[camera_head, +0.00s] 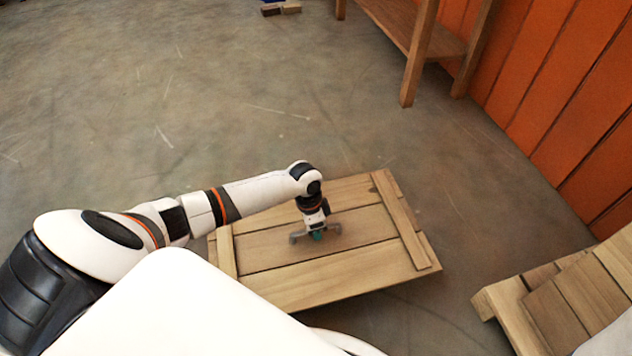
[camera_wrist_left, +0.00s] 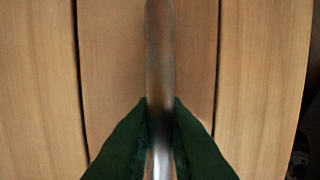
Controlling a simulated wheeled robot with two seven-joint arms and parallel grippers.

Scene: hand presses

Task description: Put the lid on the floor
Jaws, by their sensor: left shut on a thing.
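The lid (camera_head: 335,275) is a wooden plank panel with two cross battens and a grey metal handle (camera_head: 334,229) in its middle. It shows in the centre of the head view, over the concrete floor (camera_head: 250,120); I cannot tell for sure whether it touches the floor. My left gripper (camera_head: 318,236) is at the handle, shut on it. In the left wrist view the green fingers (camera_wrist_left: 160,125) close on both sides of the metal handle bar (camera_wrist_left: 160,50), with the planks (camera_wrist_left: 110,60) behind. My right gripper is not in view.
A wooden slatted piece (camera_head: 560,300) stands at the lower right, near the lid's right end. A wooden bench (camera_head: 425,40) stands by the orange wall (camera_head: 560,70) at the back right. Small blocks (camera_head: 281,8) lie at the top. The floor at the left and back is clear.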

